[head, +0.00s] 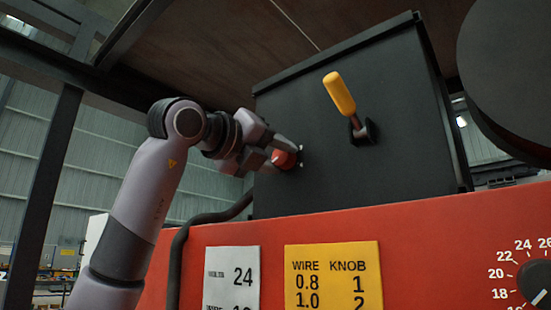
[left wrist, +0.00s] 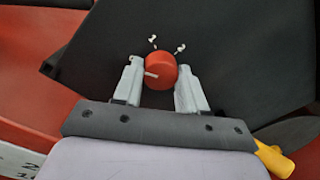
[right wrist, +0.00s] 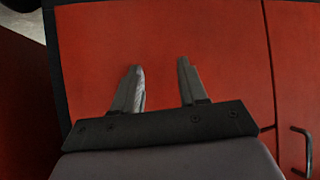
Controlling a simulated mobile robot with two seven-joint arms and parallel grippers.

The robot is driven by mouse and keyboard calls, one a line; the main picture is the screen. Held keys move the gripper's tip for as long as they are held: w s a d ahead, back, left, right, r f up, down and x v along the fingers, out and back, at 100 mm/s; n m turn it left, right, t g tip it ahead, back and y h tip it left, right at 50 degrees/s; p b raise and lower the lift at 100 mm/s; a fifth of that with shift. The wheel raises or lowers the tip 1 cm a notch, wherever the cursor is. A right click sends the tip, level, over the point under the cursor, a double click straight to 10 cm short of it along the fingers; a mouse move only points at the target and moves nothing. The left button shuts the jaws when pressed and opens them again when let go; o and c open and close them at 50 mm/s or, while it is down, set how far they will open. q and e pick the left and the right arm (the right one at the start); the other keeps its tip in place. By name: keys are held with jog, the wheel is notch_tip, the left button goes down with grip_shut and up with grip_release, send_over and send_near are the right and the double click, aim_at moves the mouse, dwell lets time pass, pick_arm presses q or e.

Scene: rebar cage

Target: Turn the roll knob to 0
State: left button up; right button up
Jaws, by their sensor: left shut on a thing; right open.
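The red roll knob (head: 284,159) sits on the front of the black box at its left side. My left gripper (head: 282,152) is shut on it, with one finger on each side. In the left wrist view the knob (left wrist: 161,72) shows between the two grey fingers (left wrist: 160,82), with a pale pointer line toward the left finger. Two small white marks (left wrist: 166,44) stand on the box beyond the knob; I cannot read numbers there. My right gripper (right wrist: 160,80) is open and empty in front of a red panel (right wrist: 190,40).
A yellow-handled lever (head: 340,94) sticks out of the black box (head: 290,110) right of the knob. Below are a white card (head: 232,280), a yellow wire and knob chart (head: 333,270) and a dark numbered dial (head: 537,280). A black cable (head: 180,250) runs beside my left arm.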

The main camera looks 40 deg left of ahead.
pick_arm(q)
jog(key=shift+n, duration=0.5)
jog(key=o, duration=1.1)
jog(key=shift+c, duration=0.2)
jog(key=s+b, duration=0.2)
jog(key=s, duration=0.5)
jog(key=shift+s+a+f, duration=0.15)
jog(key=shift+a, duration=0.25)
